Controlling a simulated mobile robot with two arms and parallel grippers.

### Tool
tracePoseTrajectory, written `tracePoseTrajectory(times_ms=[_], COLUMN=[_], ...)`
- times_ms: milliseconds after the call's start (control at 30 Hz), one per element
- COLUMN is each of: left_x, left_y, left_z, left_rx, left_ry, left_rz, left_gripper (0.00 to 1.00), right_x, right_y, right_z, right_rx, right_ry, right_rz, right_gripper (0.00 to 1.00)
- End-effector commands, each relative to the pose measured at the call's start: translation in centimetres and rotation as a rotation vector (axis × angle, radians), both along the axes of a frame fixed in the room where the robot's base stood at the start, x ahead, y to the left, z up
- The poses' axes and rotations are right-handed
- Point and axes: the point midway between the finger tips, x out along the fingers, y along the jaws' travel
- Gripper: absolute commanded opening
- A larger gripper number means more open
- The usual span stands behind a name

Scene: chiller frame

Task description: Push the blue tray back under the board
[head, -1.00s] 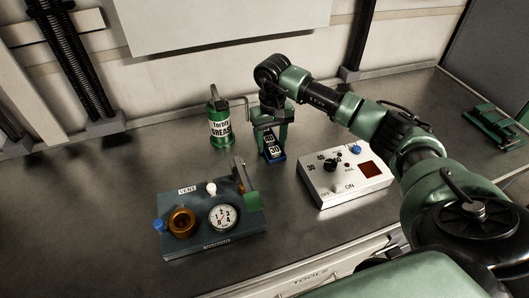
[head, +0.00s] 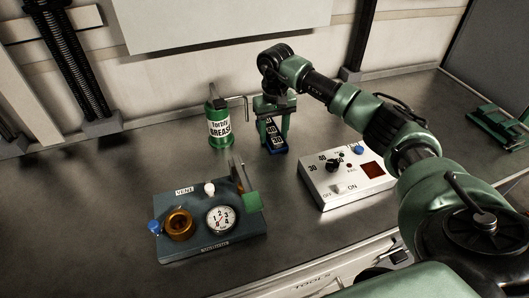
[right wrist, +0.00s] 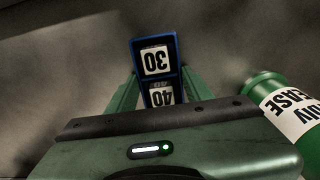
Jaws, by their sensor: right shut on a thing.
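The blue tray (head: 277,151) is a narrow blue-rimmed tray with white number labels, on the dark worktop. In the right wrist view its blue rim (right wrist: 178,62) surrounds labels reading 30 and 40. My right gripper (head: 275,129) reaches down over the tray from the back and is shut on it, one finger on each side; the gripper hides the tray's far end. The white board (head: 220,22) is at the back wall, above and behind the tray. My left gripper is not in view.
A green grease can (head: 219,128) stands close left of the gripper. A white control box (head: 345,180) is to the right, and a dark vent box (head: 212,240) with gauge is in front. A green object (head: 497,124) lies far right. The worktop at left is clear.

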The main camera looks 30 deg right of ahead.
Motion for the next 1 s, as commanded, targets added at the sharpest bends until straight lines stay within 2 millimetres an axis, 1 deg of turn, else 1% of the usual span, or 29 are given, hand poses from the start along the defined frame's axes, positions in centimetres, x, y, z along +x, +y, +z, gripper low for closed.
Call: tracePoseTrajectory(times_ms=[200,1000], left_x=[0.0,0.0], left_y=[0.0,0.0], left_z=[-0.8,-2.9], left_rx=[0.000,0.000], left_ry=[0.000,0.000], left_rz=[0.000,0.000], left_gripper=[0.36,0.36], right_x=[0.8,3.7], right_y=[-0.8,-3.4], right_z=[-0.1,-0.1], right_rx=[0.000,0.000], right_ry=[-0.001,-0.002], right_rz=[-0.001,-0.001], right_gripper=[0.38,0.38])
